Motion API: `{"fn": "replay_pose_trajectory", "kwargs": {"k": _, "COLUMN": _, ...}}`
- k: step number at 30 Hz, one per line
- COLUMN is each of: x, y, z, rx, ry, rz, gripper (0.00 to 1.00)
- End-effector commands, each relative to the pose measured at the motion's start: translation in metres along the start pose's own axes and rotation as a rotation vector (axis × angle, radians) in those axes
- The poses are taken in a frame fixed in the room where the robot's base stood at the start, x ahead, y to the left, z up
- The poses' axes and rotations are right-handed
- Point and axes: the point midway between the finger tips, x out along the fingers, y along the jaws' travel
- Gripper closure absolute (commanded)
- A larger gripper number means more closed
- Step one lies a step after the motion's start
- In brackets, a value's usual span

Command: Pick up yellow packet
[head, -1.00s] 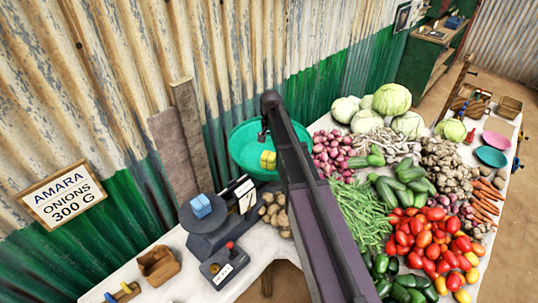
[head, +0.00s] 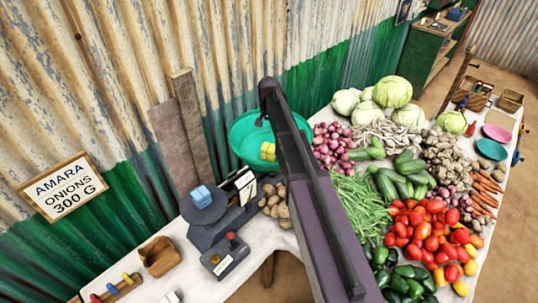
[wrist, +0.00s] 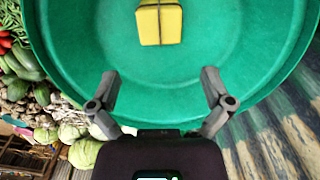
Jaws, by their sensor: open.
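The yellow packet (wrist: 159,22) lies inside the green basin (wrist: 100,42) in the wrist view, with a dark band around it. My gripper (wrist: 161,78) is open and empty, with its fingers spread over the basin. The packet is beyond the fingertips, toward the top of the wrist view, and apart from them. In the head view the packet (head: 268,151) shows in the basin (head: 245,128), just left of my arm. My arm hides the basin's right part and the gripper in that view.
A scale (head: 213,212) with a blue packet (head: 202,197) on its pan stands in front of the basin. Potatoes (head: 273,203) lie beside it. Onions (head: 334,146), cabbages and other vegetables crowd the table right of my arm. The corrugated wall (head: 220,50) stands close behind the basin.

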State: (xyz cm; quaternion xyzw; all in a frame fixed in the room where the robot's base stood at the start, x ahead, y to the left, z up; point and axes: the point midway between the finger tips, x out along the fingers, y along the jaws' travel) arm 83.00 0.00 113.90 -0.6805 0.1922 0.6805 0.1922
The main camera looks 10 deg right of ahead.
Motion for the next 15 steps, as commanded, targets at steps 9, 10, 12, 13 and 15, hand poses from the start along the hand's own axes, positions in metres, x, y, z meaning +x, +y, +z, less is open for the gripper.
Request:
{"fn": "replay_pose_trajectory", "kwargs": {"k": 9, "x": 0.029, "y": 0.000, "z": 0.000, "rx": 0.000, "ry": 0.000, "rz": 0.000, "gripper": 0.00}}
{"fn": "replay_pose_trajectory", "kwargs": {"k": 10, "x": 0.031, "y": 0.000, "z": 0.000, "rx": 0.000, "ry": 0.000, "rz": 0.000, "gripper": 0.00}}
{"fn": "replay_pose_trajectory", "kwargs": {"k": 12, "x": 0.036, "y": 0.000, "z": 0.000, "rx": 0.000, "ry": 0.000, "rz": 0.000, "gripper": 0.00}}
{"fn": "replay_pose_trajectory", "kwargs": {"k": 13, "x": 0.038, "y": 0.000, "z": 0.000, "rx": 0.000, "ry": 0.000, "rz": 0.000, "gripper": 0.00}}
{"fn": "replay_pose_trajectory", "kwargs": {"k": 15, "x": 0.044, "y": 0.000, "z": 0.000, "rx": -0.001, "ry": 0.000, "rz": 0.000, "gripper": 0.00}}
